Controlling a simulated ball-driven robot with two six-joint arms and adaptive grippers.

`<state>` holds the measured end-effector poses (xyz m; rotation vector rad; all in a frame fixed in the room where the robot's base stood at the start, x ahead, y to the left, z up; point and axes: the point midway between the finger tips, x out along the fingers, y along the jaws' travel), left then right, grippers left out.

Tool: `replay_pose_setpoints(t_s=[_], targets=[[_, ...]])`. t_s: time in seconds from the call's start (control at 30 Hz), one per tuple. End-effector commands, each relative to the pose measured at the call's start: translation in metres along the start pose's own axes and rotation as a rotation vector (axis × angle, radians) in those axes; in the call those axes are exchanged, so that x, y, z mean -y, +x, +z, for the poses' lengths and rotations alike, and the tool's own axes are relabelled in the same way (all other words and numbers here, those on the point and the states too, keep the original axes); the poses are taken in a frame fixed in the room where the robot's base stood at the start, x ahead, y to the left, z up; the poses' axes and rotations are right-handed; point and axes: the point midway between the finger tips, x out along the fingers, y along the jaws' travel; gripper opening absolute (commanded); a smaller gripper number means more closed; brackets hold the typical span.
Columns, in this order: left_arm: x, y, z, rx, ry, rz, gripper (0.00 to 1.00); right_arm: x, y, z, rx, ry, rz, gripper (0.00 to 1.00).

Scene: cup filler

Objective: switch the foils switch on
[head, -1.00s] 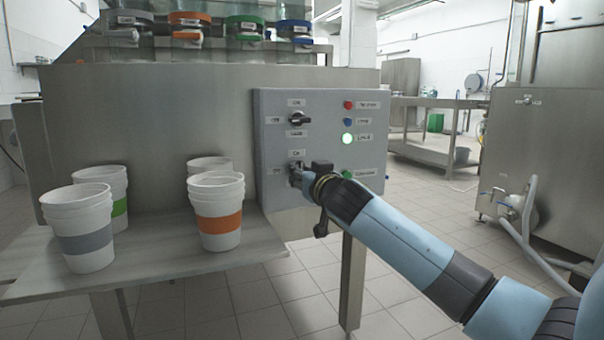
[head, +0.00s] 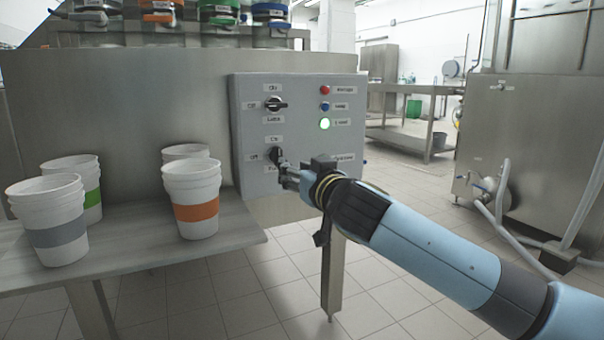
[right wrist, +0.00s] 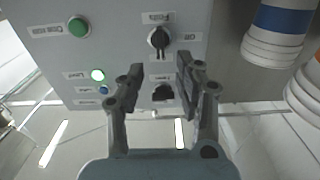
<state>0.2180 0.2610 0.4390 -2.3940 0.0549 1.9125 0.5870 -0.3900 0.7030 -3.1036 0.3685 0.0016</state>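The grey control panel (head: 250,180) carries two black rotary knobs. The lower one is the foils switch (head: 277,156), its handle roughly upright with the On label above it. In the right wrist view, which is upside down, the foils switch (right wrist: 159,40) sits beside its Foils label with the handle roughly upright. My right gripper (head: 288,176) is just in front of the foils switch and hides part of its label. In the right wrist view my right gripper (right wrist: 160,70) is open, fingers apart and empty, a little away from the knob. My left gripper is not in view.
The upper knob (head: 275,104) has its handle roughly level. A lit green lamp (head: 324,124) and other coloured lights or buttons are on the panel's right. Several stacked cups, one with an orange band (head: 196,212), stand on a metal shelf (head: 150,245) at left.

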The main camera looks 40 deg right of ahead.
Motion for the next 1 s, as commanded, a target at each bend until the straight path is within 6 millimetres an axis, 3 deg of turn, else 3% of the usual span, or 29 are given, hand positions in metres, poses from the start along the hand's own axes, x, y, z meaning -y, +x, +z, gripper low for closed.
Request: replay_pose_setpoints(t_s=[0.1,0.23,0.83,0.93,1.0], targets=[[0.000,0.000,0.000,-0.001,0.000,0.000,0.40,0.000,-0.018,0.001,0.001,-0.001,-0.001,0.35],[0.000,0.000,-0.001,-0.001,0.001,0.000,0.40,0.000,-0.027,0.000,0.000,0.001,0.000,0.35],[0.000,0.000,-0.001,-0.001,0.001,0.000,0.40,0.000,-0.030,0.002,0.004,0.000,0.000,0.35],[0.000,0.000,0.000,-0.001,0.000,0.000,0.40,-0.001,-0.040,0.021,0.043,0.003,0.004,0.35],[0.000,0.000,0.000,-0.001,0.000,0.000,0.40,-0.001,-0.059,0.050,0.105,0.022,0.011,0.35]])
